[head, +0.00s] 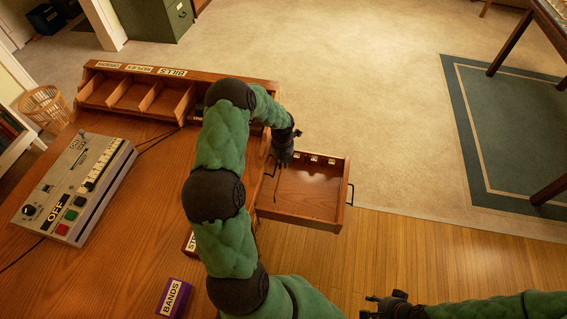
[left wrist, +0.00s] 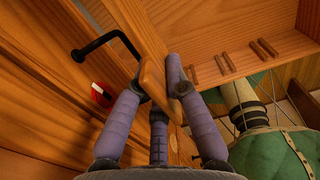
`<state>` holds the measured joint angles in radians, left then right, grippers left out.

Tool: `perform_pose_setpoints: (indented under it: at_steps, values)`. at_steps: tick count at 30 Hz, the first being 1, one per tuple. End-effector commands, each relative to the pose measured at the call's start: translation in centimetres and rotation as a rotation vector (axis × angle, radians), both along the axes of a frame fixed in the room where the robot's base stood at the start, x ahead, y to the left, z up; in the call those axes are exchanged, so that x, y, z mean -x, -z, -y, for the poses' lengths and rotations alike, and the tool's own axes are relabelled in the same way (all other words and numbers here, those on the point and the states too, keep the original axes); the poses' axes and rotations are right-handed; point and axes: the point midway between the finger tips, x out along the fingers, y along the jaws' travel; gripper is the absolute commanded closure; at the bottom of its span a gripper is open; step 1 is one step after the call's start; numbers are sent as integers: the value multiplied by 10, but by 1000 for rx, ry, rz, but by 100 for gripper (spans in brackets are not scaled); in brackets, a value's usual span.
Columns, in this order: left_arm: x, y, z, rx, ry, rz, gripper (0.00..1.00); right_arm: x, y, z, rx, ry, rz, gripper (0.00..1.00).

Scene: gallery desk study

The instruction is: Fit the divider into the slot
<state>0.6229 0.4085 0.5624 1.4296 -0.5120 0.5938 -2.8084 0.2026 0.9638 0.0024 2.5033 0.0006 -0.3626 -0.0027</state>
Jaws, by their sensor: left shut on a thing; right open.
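My left gripper (head: 284,155) is over the left part of the open wooden drawer (head: 305,190). It is shut on the divider, a thin wooden board (head: 277,182), seen nearly edge-on in the head view. In the left wrist view the purple fingers pinch the divider (left wrist: 151,80). Paired wooden cleats that form slots (left wrist: 262,49) line a drawer wall there; in the head view cleats (head: 315,159) show along the far wall. Whether the divider touches a slot cannot be told. My right gripper (head: 383,304) is open and empty at the lower right, away from the drawer.
The drawer has black handles (head: 350,194), and one shows close to the fingers (left wrist: 110,42). A labelled sorter (head: 135,90), a control box (head: 75,188) and a purple BANDS box (head: 174,298) stand on the desk. Floor right of the drawer is clear.

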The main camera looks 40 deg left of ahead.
Motion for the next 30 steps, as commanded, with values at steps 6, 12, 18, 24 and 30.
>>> perform_pose_setpoints:
  at_steps: [6,12,18,24,30]
  values:
    - [0,-1,0,0,0,0,100,0,-6,0,0,0,0,60]
    - [0,15,0,0,0,-1,100,0,4,0,0,0,0,60]
    - [0,32,0,0,0,0,100,0,14,0,0,0,0,60]
    - [0,49,0,0,-1,0,100,0,23,0,0,0,0,60]
    - [0,58,0,0,-1,0,100,0,27,0,0,0,0,60]
